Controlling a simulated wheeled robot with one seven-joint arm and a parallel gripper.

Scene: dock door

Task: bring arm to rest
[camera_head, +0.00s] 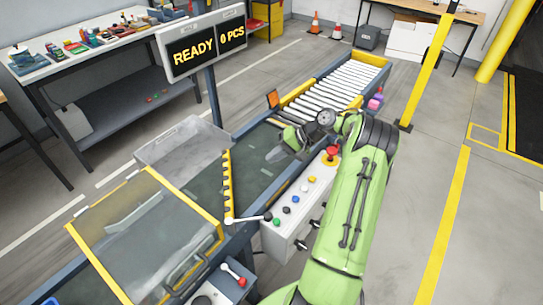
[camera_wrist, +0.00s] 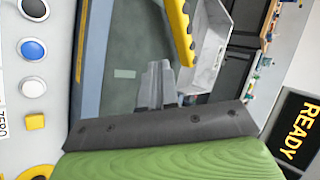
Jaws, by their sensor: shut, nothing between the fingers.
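My green arm reaches up from the bottom of the head view and bends over the conveyor at its elbow. My gripper (camera_head: 275,154) hangs over the dark belt (camera_head: 250,165), left of the button panel. In the wrist view my gripper (camera_wrist: 156,75) points along the belt with its fingers together and nothing between them. I cannot tell its exact height above the belt.
The button panel (camera_head: 290,215) with a red mushroom button (camera_head: 332,153) stands close to my arm. Rollers (camera_head: 335,85) lie beyond.

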